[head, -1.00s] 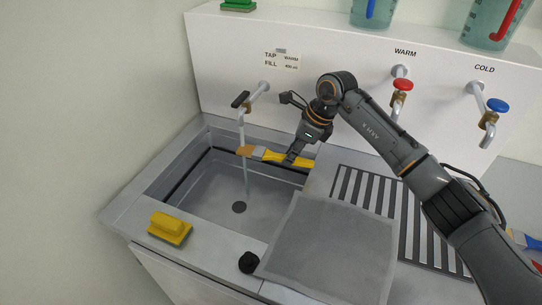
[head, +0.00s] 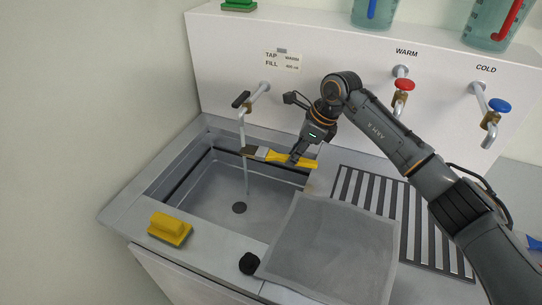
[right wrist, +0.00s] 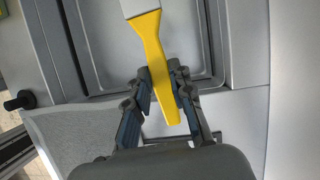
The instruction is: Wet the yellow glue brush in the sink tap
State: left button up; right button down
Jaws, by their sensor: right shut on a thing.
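The yellow glue brush (head: 290,158) is held level over the sink, its bristles pointing left and looking dark. The tap (head: 252,97) is running, and its thin stream falls past the bristle end into the sink basin (head: 222,192). My right gripper (head: 298,158) is shut on the brush's yellow handle. In the right wrist view the fingers (right wrist: 162,88) close on both sides of the brush handle (right wrist: 152,50); the bristles are cut off at the top. My left gripper is not in view.
A yellow sponge block (head: 170,228) and a black knob (head: 249,263) sit on the sink's front rim. A grey mat (head: 330,245) and a slotted drainer (head: 400,215) lie right of the basin. Warm (head: 403,85) and cold (head: 497,105) taps stand behind.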

jog(key=shift+s+d+p, duration=0.2)
jog(key=shift+s+d, duration=0.1)
jog(key=shift+s, duration=1)
jog(key=shift+s+d+p, duration=0.2)
jog(key=shift+s+d, duration=0.05)
jog(key=shift+s, duration=1)
jog(key=shift+s+d+p, duration=0.2)
jog(key=shift+s+d, duration=0.1)
jog(key=shift+s, duration=1)
jog(key=shift+r, duration=0.15)
jog(key=shift+s+r, duration=0.25)
jog(key=s+r+p, duration=0.1)
jog(key=s+r, duration=0.1)
jog(key=shift+s+d+p, duration=0.35)
jog(key=shift+s, duration=0.05)
jog(key=shift+s+d+r, duration=0.15)
jog(key=shift+s+r, duration=0.5)
jog(key=shift+s, duration=0.2)
